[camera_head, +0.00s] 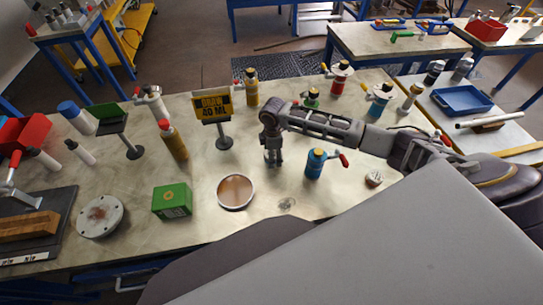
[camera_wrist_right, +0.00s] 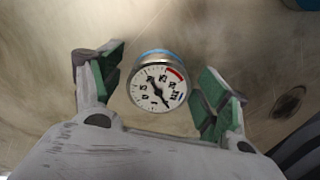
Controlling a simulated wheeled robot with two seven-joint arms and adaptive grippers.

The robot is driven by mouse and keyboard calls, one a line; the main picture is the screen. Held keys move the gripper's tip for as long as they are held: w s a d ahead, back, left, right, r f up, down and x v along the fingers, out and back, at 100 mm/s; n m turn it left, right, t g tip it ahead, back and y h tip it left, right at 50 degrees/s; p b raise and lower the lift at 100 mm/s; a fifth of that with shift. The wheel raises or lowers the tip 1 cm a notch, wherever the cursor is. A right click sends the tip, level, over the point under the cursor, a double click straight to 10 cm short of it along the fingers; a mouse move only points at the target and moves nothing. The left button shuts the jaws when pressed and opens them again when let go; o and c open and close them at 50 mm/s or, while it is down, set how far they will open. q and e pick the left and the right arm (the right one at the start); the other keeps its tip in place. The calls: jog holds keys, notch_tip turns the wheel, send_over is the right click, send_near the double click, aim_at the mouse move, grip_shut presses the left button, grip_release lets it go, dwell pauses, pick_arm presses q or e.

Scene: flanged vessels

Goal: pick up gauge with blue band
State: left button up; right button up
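The gauge with a blue band (camera_wrist_right: 158,88) shows in the right wrist view, its round white dial facing the camera, with a red arc, a dark pointer and blue on the rim at the top. My right gripper (camera_wrist_right: 161,78) is open, its green-padded fingers on either side of the gauge with visible gaps. In the head view my right gripper (camera_head: 272,150) points down over the middle of the table and mostly hides the gauge. My left gripper is not in view.
On the table (camera_head: 255,118), a blue bottle (camera_head: 315,163) stands right of my right gripper, a round dish (camera_head: 235,191) in front-left, and a sign on a stand (camera_head: 214,107) behind-left. A green box (camera_head: 172,201) and a small round piece (camera_head: 374,179) are nearby.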

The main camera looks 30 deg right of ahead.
jog(key=c, duration=1)
jog(key=shift+o, duration=0.2)
jog(key=shift+r, duration=0.15)
jog(key=shift+r, duration=4.85)
jog(key=shift+m, duration=0.4)
